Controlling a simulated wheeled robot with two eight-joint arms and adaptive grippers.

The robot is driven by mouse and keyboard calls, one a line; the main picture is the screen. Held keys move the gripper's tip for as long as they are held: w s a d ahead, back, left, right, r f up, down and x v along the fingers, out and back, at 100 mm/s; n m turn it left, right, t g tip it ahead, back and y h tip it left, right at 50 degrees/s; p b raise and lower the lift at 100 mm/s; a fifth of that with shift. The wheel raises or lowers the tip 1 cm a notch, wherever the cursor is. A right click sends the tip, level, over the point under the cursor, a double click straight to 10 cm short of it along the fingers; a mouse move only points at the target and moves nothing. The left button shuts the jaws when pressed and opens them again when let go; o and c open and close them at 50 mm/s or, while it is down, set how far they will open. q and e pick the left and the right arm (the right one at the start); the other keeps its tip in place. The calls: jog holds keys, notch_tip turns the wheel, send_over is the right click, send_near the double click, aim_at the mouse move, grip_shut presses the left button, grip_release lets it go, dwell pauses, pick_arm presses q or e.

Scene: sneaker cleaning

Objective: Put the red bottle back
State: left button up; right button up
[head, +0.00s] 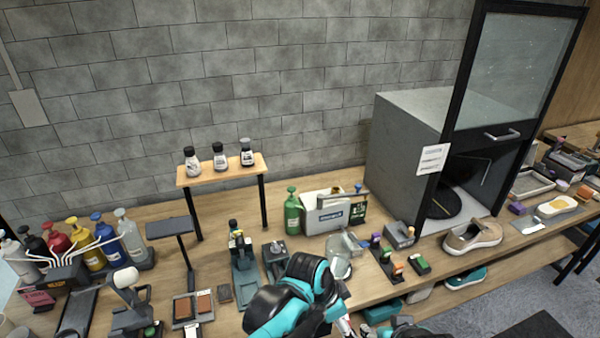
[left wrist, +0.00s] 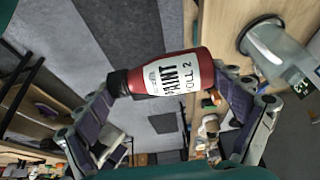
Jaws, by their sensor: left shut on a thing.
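In the head view my left arm reaches over the table's front edge, and the bottle itself cannot be made out there. My right gripper is not in view.
A small wooden shelf (head: 222,170) holds three little bottles. A rack of coloured pump bottles (head: 93,257) stands at the left. A green pump bottle (head: 292,214), a white box (head: 325,221), a clear pitcher (head: 341,262) and a sneaker (head: 472,236) stand on the table. A grey cabinet (head: 405,150) is behind.

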pick_arm(q)
jog(key=shift+s+a+f, duration=0.1)
jog(key=shift+s+f, duration=0.05)
jog(key=shift+s, duration=0.05)
jog(key=w+a+f+n+t+y+b, duration=0.1)
jog(key=a+f+n, duration=0.3)
jog(key=a, duration=0.5)
jog(key=w+a+f+n+t+y+b, duration=0.1)
jog(key=a+f+n, duration=0.3)
jog(key=a, duration=0.5)
jog(key=w+a+f+n+y, duration=0.2)
jog(key=a+n, duration=0.4)
jog(key=a, duration=0.3)
jog(key=shift+w+a+f+t+y+b, duration=0.2)
jog(key=shift+w+f, duration=0.15)
jog(key=shift+f, duration=0.25)
jog(key=shift+w+a+f+t+y+b, duration=0.1)
jog(key=shift+w+f+t+b, duration=0.15)
jog(key=shift+f, duration=0.3)
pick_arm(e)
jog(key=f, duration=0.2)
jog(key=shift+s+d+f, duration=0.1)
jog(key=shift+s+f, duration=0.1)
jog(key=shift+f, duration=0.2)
